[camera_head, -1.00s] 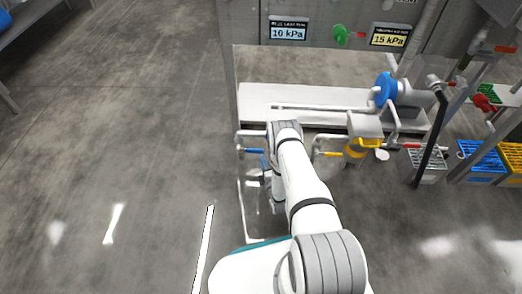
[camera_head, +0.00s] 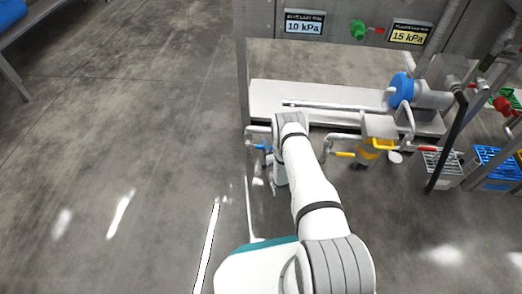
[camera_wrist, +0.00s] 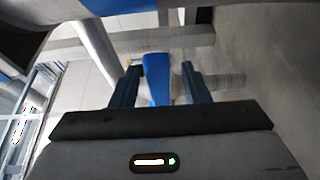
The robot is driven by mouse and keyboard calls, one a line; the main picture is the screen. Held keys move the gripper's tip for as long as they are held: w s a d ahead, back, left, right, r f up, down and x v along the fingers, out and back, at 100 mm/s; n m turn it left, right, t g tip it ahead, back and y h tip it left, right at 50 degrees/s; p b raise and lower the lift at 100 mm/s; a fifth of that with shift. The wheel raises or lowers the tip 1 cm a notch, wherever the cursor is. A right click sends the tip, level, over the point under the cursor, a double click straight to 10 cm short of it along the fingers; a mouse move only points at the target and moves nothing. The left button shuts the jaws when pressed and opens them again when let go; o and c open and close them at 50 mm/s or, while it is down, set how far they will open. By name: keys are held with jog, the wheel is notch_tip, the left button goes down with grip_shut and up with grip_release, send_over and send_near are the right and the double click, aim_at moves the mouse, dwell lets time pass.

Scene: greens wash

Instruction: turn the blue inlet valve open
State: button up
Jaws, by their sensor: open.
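The blue inlet valve handle (camera_head: 262,147) shows in the head view as a short blue bar on a pipe, partly hidden behind my arm. In the wrist view the blue handle (camera_wrist: 157,78) stands between the two fingers of my gripper (camera_wrist: 160,86). My gripper is open, with a finger on each side of the handle and a visible gap to it, wider on the right. How deep the handle sits between the fingers is hard to tell. In the head view my gripper is mostly hidden by the arm.
A yellow handle (camera_head: 344,154) sits on a pipe right of my arm, near a yellow-bodied unit (camera_head: 367,150). A blue round pump part (camera_head: 401,90) stands on the white bench (camera_head: 345,97). A blue crate (camera_head: 497,160) is at the right. The floor at left is open.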

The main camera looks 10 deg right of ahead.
jog(key=shift+w, duration=0.35)
jog(key=shift+c, duration=0.5)
grip_shut()
